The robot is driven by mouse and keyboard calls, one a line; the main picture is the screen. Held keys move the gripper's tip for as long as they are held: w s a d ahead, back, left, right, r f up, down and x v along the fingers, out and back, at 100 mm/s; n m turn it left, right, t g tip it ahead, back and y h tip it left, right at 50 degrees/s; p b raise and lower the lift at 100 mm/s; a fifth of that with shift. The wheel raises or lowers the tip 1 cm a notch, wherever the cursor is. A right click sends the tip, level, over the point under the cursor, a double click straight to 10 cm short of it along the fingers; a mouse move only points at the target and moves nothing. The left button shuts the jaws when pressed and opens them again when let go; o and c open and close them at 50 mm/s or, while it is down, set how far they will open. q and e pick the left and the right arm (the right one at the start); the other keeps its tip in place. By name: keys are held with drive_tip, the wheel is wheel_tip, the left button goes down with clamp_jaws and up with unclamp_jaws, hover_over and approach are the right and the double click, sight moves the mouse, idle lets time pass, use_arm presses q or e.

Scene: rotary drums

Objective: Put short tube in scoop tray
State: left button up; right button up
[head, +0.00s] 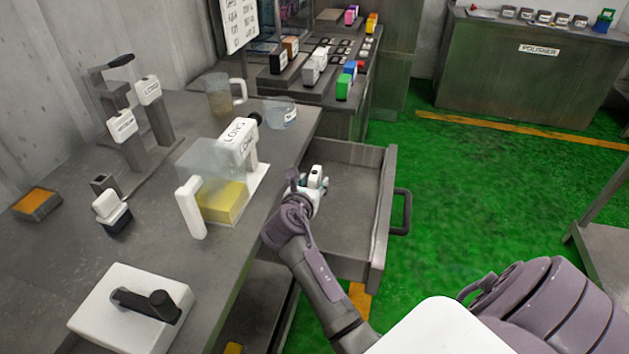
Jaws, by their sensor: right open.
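My right gripper (316,179) is over the open metal drawer (346,205), beside the bench edge. It is small in view; its fingers are open, and I see no tube between them. I cannot single out the short tube. A stand on the left of the bench holds two upright dark posts with white labelled heads (122,126) whose print is too small to read. A clear box with yellow contents (222,200) stands near the bench edge, with white blocks marked LONG (238,136) behind it. I cannot tell which thing is the scoop tray. My left gripper is out of view.
A beaker (221,98) and a clear bowl (281,114) stand farther back on the bench (60,270). A white box with a dark handle (130,308) is at the front. Coloured blocks (344,86) stand on the far table. The green floor at right is mostly clear.

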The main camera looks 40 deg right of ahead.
drive_tip(key=v, duration=1)
drive_tip(key=shift+s+a+r, duration=0.1)
